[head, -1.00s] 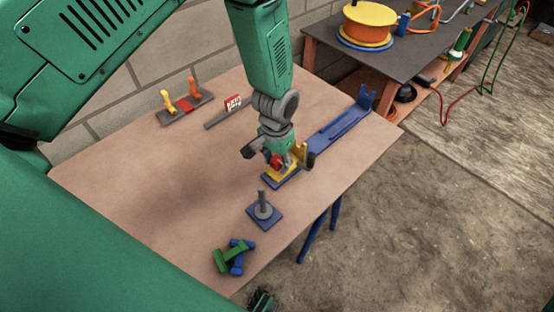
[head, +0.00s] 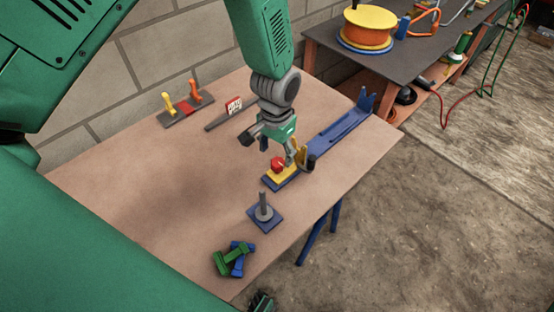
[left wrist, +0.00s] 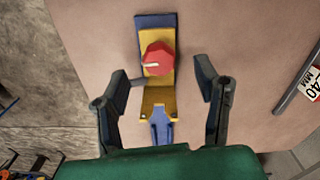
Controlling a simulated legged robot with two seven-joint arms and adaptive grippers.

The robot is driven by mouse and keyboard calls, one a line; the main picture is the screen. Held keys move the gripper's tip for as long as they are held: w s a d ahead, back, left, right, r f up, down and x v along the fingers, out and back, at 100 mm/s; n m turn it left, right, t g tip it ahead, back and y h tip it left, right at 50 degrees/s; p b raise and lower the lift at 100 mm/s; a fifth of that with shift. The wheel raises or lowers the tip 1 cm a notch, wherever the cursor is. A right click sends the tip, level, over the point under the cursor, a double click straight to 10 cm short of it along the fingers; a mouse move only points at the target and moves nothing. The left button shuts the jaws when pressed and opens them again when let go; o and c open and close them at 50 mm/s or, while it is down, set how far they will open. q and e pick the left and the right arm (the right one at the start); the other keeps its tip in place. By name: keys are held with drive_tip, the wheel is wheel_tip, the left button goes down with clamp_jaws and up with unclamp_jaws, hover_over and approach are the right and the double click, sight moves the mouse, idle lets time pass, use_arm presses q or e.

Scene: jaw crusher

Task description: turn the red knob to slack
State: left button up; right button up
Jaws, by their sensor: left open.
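The red knob (head: 277,163) sits on a yellow plate (head: 280,175) with a blue base, at the near end of a long blue rail on the table. In the left wrist view the knob (left wrist: 158,59) is faceted, with a white mark toward its left side. My left gripper (head: 280,152) is open and empty above the plate, pointing down. In the left wrist view its two fingers (left wrist: 162,78) stand apart on either side of the plate, and the knob is slightly beyond their tips, untouched as far as I can see.
A grey post on a blue base (head: 264,212) and green and blue pieces (head: 236,258) lie toward the near edge. A stand with yellow and orange levers (head: 185,104) and a red-white sign (head: 234,105) are at the back. The table's left middle is clear.

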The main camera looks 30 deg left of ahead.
sight(277, 163)
use_arm(q)
wheel_tip(277, 163, up, 7)
idle(0.3)
idle(0.5)
